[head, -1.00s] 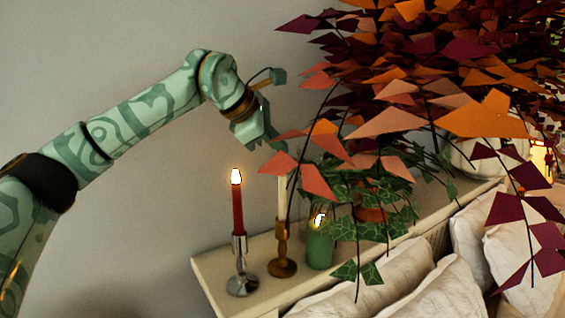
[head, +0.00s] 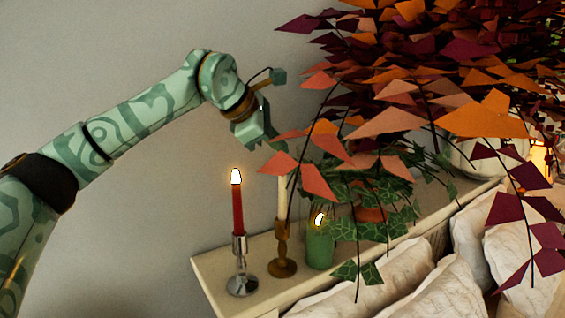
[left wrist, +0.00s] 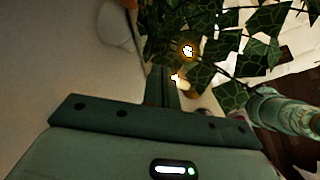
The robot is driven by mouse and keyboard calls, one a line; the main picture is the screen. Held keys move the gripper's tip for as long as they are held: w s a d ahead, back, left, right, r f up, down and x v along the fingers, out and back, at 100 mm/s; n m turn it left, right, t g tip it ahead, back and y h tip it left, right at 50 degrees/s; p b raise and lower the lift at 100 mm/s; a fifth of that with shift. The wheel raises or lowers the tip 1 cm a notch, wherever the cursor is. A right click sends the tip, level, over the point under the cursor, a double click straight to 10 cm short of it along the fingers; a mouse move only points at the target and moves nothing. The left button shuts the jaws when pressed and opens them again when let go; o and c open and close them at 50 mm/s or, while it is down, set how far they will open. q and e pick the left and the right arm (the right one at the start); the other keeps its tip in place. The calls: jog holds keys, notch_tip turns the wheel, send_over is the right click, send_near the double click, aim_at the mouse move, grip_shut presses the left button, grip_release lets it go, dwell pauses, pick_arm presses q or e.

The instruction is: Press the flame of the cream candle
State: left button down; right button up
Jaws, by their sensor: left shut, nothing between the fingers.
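The cream candle (head: 282,197) stands upright in a brass holder (head: 283,252), between a red candle (head: 238,205) in a silver holder and a green candle (head: 319,246). Its top and flame are hidden by orange leaves in the head view. My left gripper (head: 270,138) is above the cream candle, its tip partly behind leaves. In the left wrist view its fingers (left wrist: 164,88) are shut and empty. One small flame (left wrist: 175,77) shows right beside the fingers and a brighter flame (left wrist: 188,50) farther off; I cannot tell which candle each belongs to. My right gripper is not in view.
An autumn plant (head: 400,120) with orange and purple leaves and trailing ivy (head: 372,235) crowds the right side. The candles stand on a narrow pale shelf (head: 215,272) along the wall. White pillows (head: 420,295) lie in front. The space left of the red candle is free.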

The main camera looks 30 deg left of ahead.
pick_arm(q)
jog(key=shift+f, duration=0.15)
jog(key=shift+f, duration=0.25)
jog(key=shift+f+b, duration=0.35)
jog(key=shift+f, duration=0.15)
dwell(0.5)
jog(key=shift+r, duration=0.1)
jog(key=shift+r+p, duration=0.8)
jog(key=shift+p, duration=0.15)
notch_tip(320, 180, up, 5)
jog(key=p, duration=0.5)
